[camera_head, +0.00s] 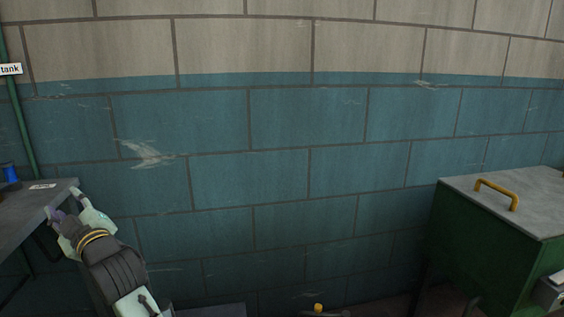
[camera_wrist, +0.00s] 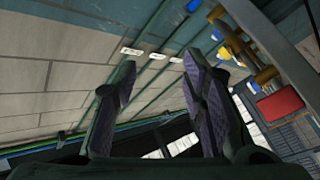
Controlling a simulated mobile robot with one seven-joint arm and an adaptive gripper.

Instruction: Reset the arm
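My gripper (camera_wrist: 160,62) is open in the wrist view, its two purple-padded fingers well apart with nothing between them. In the head view my arm rises from the bottom left, bent. My gripper (camera_head: 58,216) is small there, at the right edge of the grey table (camera_head: 28,215), and partly hidden by my own arm links. I cannot tell whether it touches the table.
A green cabinet (camera_head: 480,246) with a grey lid and yellow handle (camera_head: 497,193) stands at the right. A blue item (camera_head: 10,174) sits on the table. A green pipe (camera_head: 20,115) runs up the left wall. The middle is fairly clear. A red object (camera_wrist: 279,104) shows in the wrist view.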

